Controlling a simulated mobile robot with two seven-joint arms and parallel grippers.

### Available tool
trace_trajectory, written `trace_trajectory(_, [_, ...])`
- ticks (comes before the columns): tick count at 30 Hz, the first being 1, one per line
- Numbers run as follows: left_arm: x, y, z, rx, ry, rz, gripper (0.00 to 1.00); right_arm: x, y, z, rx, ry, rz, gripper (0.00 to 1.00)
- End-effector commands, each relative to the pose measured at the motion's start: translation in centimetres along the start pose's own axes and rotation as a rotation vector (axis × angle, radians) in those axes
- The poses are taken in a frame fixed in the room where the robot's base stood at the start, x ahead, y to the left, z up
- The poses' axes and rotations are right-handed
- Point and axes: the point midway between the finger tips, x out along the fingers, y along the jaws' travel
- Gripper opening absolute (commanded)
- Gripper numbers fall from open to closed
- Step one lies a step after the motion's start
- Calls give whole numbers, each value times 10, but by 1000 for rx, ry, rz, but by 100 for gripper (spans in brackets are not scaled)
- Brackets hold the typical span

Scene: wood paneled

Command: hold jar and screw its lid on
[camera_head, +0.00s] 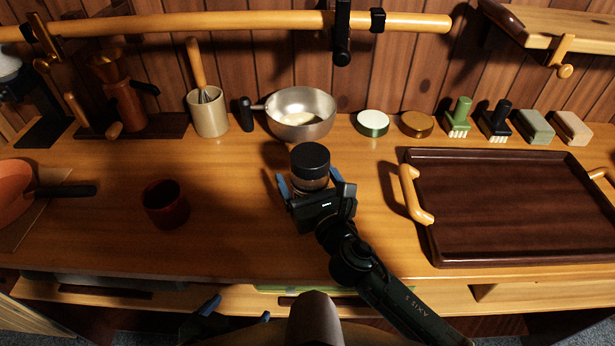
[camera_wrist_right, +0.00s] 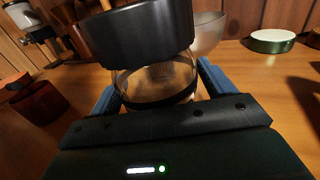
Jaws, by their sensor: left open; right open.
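The glass jar (camera_head: 309,183) stands upright on the wooden counter, and its clear wall also shows in the right wrist view (camera_wrist_right: 160,78). The black lid (camera_head: 309,156) sits on top of the jar; whether it is seated tightly cannot be told. My right gripper (camera_head: 315,190) is open, with its blue fingers on either side of the jar, low on its body. My left gripper (camera_head: 238,311) is open and empty at the bottom of the head view, by the counter's front edge and away from the jar.
A metal bowl (camera_head: 300,112) stands behind the jar. A dark red cup (camera_head: 165,204) is to its left, and a brown tray (camera_head: 510,205) with handles is to its right. Lids, brushes and blocks line the back. The counter between cup and jar is clear.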

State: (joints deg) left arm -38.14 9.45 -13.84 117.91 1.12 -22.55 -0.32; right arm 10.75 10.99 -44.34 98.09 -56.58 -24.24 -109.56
Motion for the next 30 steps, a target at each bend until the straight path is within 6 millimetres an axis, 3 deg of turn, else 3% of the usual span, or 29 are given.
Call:
trace_trajectory(8, [-1, -1, -2, -1, 0, -3, 87, -6, 0, 2, -1, 1, 0, 82])
trace_trajectory(21, [3, -1, 4, -2, -2, -2, 87, -94, 0, 2, 0, 2, 1, 82])
trace_trajectory(30, [3, 2, -3, -2, 20, 5, 87, -120, 0, 3, -1, 0, 0, 82])
